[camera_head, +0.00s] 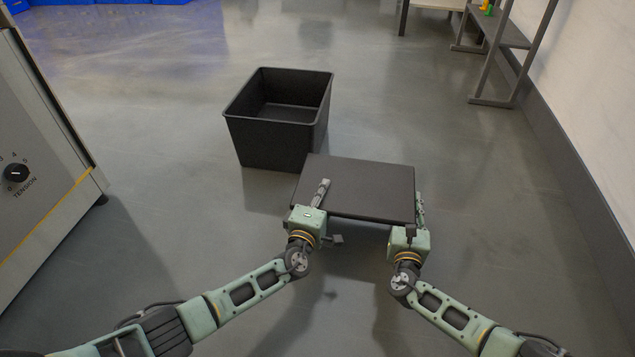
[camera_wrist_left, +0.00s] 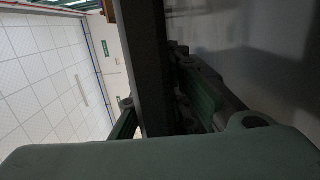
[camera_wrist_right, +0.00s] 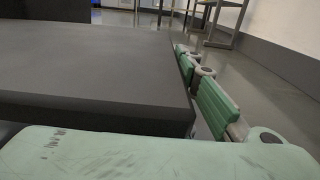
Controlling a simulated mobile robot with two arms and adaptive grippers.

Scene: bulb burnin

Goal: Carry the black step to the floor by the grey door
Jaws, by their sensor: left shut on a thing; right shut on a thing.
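The black step (camera_head: 360,187) is a flat dark slab, held above the floor in front of me in the head view. My left gripper (camera_head: 318,196) is shut on its left near part, with one finger over the top face. My right gripper (camera_head: 419,212) is shut on its right edge. In the left wrist view the step's dark edge (camera_wrist_left: 148,70) stands between the fingers. In the right wrist view its top (camera_wrist_right: 90,65) fills the left side, beside a green finger (camera_wrist_right: 212,105). The step's underside is hidden. I cannot make out a grey door.
An open black bin (camera_head: 275,140) stands on the floor just beyond the step. A grey machine with a tension dial (camera_head: 40,180) is at the left. A metal rack (camera_head: 510,45) stands by the right wall. Floor is clear between step and right wall.

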